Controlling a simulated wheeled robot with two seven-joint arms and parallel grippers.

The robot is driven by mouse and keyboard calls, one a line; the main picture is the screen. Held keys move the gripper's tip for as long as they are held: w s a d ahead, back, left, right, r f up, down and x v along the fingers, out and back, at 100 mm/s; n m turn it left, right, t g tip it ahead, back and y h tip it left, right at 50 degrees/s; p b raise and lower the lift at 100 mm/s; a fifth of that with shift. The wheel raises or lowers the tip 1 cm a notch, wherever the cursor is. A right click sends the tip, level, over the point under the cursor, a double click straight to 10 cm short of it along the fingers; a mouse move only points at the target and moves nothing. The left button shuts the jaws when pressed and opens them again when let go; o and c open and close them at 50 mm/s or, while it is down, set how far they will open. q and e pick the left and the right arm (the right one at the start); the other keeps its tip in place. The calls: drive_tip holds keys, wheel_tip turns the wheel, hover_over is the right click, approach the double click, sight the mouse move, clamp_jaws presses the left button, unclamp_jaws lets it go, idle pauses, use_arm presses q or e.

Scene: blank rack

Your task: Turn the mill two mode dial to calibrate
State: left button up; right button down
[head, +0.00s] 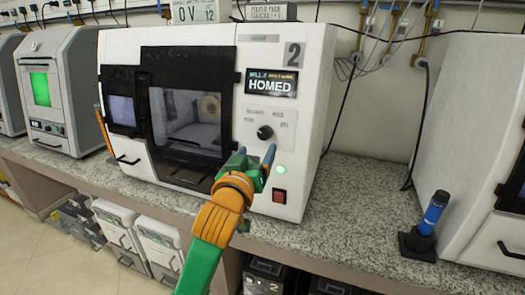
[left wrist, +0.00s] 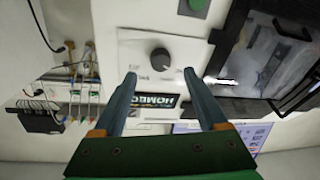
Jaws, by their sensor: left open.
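Mill two (head: 315,105) is a white machine with a "2" label and a display (head: 271,83) reading HOMED. Its mode dial (head: 265,132) is a round black knob on the front panel; it also shows in the left wrist view (left wrist: 160,58), ahead of my fingers. My left gripper (head: 256,160) is open just below the dial in the head view. In the left wrist view its two blue-grey fingers (left wrist: 159,74) are spread to either side of the dial, apparently short of it. The labels around the dial are too small to read. My right gripper is out of view.
A lit green button (head: 281,170) and a red switch (head: 279,196) sit below the dial. The mill's dark window door (head: 185,108) is left of the panel.

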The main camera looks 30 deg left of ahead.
sight(264, 135)
use_arm(q)
drive_tip(key=x, duration=0.2)
drive_tip(key=p+x, duration=0.1)
drive_tip(key=x, duration=0.4)
drive_tip(key=shift+a+r, duration=0.1)
drive_tip(key=shift+r, duration=0.25)
clamp_jaws()
